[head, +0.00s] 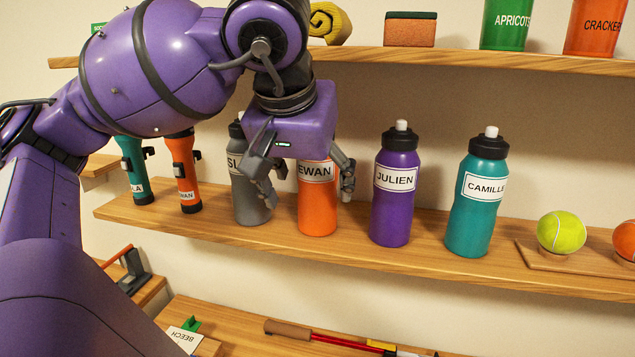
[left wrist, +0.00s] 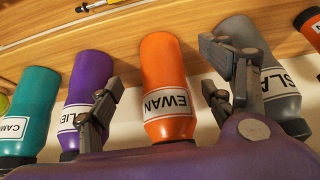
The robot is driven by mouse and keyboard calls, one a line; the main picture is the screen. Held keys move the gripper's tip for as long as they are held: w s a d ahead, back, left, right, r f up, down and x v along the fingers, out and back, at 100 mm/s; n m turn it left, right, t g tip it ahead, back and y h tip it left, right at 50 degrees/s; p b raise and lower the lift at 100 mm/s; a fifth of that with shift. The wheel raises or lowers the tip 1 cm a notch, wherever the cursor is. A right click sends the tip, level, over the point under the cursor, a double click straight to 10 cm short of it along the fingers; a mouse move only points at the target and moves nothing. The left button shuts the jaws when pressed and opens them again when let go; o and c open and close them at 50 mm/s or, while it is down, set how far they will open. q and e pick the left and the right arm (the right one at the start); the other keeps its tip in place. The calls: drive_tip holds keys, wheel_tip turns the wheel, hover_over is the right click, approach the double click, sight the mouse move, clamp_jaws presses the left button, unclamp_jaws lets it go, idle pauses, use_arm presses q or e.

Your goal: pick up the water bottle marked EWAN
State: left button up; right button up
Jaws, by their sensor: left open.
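The orange water bottle marked EWAN (head: 317,205) stands upright on the middle shelf, between a grey bottle (head: 250,200) and a purple one marked JULIEN (head: 392,213). Its top is hidden behind my left gripper in the head view. My left gripper (head: 307,190) is open, pointing at the EWAN bottle, with one finger on each side of it. In the left wrist view the EWAN bottle (left wrist: 164,70) appears upside down between the spread fingers (left wrist: 160,95). I cannot tell whether a finger touches it. My right gripper is not in view.
A teal bottle marked CAMILLE (head: 475,205) stands right of JULIEN. Orange (head: 186,180) and teal (head: 137,172) flashlights stand left of the grey bottle. A tennis ball (head: 561,232) sits at the right. The upper shelf (head: 460,64) runs above the bottles.

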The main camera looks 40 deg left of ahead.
sight(316, 180)
use_arm(q)
drive_tip(key=w, duration=0.1)
drive_tip(key=w+a, duration=0.2)
drive_tip(key=shift+w+f, duration=0.15)
drive_tip(key=shift+f, duration=0.2)
drive_tip(key=shift+w+a+f, duration=0.1)
drive_tip(key=shift+w+f, duration=0.05)
drive_tip(key=shift+f, duration=0.1)
drive_tip(key=shift+c, duration=0.2)
drive_tip(key=c, duration=1.7)
